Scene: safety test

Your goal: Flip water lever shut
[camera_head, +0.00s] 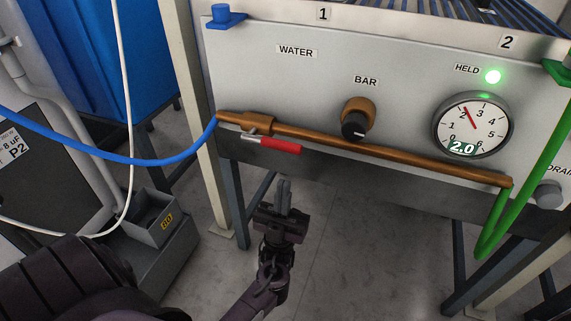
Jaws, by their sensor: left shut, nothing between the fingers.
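The water lever (281,146) has a red handle on a short metal stem, at the valve on the left end of a copper pipe (390,153). The handle points right, roughly along the pipe and just below it. The "WATER" label (296,51) is on the panel above. My left gripper (284,183) is below the lever, with its fingers pointing up and closed together. It looks empty and apart from the handle. My right gripper is out of view.
A pressure gauge (472,125) reads 2.0, with a lit green HELD lamp (493,76) above. A BAR knob (355,124) sits above the pipe. A blue hose (140,160) joins at left, a green hose (530,179) at right. A grey bin (150,218) stands lower left.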

